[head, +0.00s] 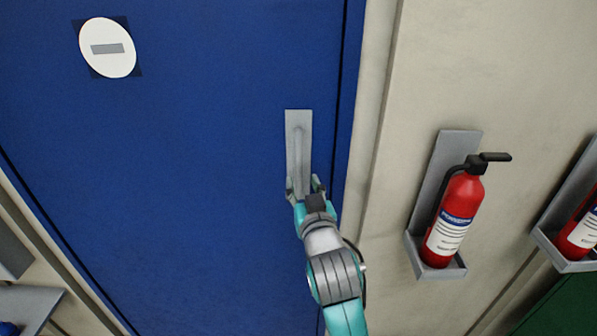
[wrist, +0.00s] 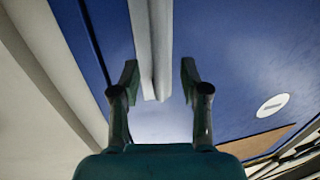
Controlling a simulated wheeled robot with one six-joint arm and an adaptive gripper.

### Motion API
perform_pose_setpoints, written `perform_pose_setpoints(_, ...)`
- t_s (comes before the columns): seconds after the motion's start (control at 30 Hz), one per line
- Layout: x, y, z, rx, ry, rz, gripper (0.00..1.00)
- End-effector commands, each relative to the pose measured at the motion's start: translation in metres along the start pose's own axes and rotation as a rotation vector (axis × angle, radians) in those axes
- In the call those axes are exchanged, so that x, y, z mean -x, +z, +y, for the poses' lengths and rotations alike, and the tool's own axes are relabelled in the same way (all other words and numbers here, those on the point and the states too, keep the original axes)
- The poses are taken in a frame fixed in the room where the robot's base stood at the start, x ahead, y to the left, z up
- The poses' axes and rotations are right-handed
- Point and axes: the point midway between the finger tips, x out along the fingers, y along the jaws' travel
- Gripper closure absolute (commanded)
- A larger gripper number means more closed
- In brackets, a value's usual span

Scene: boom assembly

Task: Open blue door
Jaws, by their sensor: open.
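The blue door (head: 180,150) fills the left and middle of the head view and looks shut in its frame. A long grey handle on a grey plate (head: 298,125) is mounted near its right edge. My gripper (head: 305,186) is at the lower part of the handle. In the wrist view, my gripper (wrist: 158,80) is open, with the grey handle bar (wrist: 152,45) between its two fingers. The bar is nearer the left finger; whether it touches is unclear. In the head view my gripper hides the handle's lower end.
A red fire extinguisher (head: 456,215) hangs in a grey bracket on the beige wall (head: 440,70) right of the door. Another extinguisher (head: 583,232) is at the right edge. A round white sign (head: 107,58) is on the door. A grey shelf (head: 28,303) shows at lower left.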

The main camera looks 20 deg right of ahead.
Motion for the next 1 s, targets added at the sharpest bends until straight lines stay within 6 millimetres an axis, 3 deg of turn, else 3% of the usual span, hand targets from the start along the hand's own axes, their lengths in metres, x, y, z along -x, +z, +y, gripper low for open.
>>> perform_pose_setpoints(0.1, -0.021, -0.001, 0.000, 0.000, 0.000, 0.002, 0.55)
perform_pose_setpoints(0.3, -0.046, 0.000, 0.000, 0.000, 0.000, 0.001, 0.55)
perform_pose_setpoints(0.73, -0.056, 0.000, 0.000, 0.000, -0.001, 0.001, 0.55)
perform_pose_setpoints(0.77, -0.055, 0.000, 0.000, 0.000, -0.001, 0.001, 0.57)
perform_pose_setpoints(0.93, -0.055, 0.000, 0.000, 0.000, -0.001, 0.001, 1.00)
perform_pose_setpoints(1.0, -0.055, 0.000, 0.000, 0.000, -0.001, 0.001, 1.00)
